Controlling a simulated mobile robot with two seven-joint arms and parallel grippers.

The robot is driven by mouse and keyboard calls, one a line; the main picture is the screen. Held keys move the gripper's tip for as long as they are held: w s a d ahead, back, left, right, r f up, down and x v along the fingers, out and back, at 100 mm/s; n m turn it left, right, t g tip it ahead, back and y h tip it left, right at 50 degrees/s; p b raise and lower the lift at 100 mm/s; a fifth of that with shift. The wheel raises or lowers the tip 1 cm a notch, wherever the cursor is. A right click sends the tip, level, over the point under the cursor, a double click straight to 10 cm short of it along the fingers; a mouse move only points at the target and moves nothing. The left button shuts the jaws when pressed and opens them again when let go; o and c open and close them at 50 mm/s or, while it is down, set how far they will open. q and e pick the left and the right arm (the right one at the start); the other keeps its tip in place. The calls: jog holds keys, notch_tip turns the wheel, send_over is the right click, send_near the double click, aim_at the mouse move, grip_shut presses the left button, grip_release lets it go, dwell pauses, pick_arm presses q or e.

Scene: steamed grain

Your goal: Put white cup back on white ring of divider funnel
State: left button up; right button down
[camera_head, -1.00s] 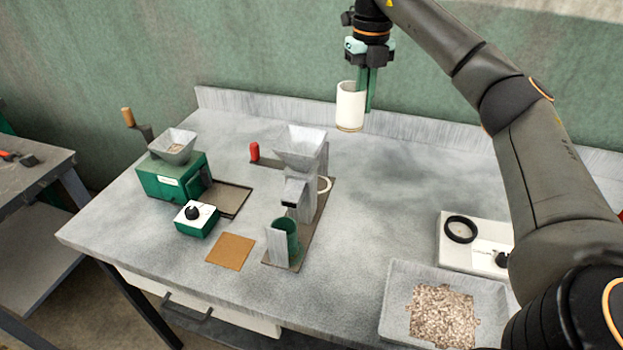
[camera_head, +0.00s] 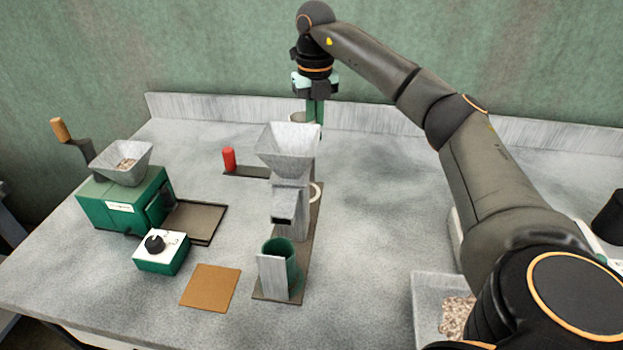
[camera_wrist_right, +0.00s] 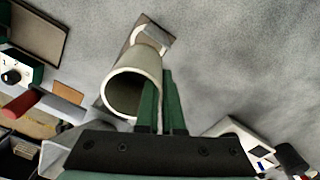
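The white cup (camera_wrist_right: 146,61) is held in my right gripper (camera_wrist_right: 163,88), one green finger at its inner wall and the other outside. In the head view the right gripper (camera_head: 314,117) is behind the divider funnel (camera_head: 288,150). Only a bit of the cup's rim (camera_head: 297,117) shows there; the funnel hides the rest. The white ring (camera_head: 316,192) is on the right side of the funnel's stand, with no cup in it. In the wrist view part of the ring (camera_wrist_right: 152,31) shows past the cup's far end. My left gripper is out of view.
A green mill (camera_head: 125,205) with a hopper and a green control box (camera_head: 161,252) stand at the left. A brown square mat (camera_head: 211,287) lies in front. A green cup (camera_head: 280,262) stands below the funnel's spout. A grain tray (camera_head: 428,292) is at right.

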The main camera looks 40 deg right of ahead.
notch_tip(320, 180, down, 11)
jog(key=shift+f, duration=0.1)
dwell(0.3)
jog(key=shift+f, duration=0.1)
jog(key=c, duration=1.1)
grip_release()
jog(key=shift+o, duration=0.2)
notch_tip(320, 180, up, 12)
jog(key=shift+r, duration=0.2)
jog(key=shift+f, duration=0.1)
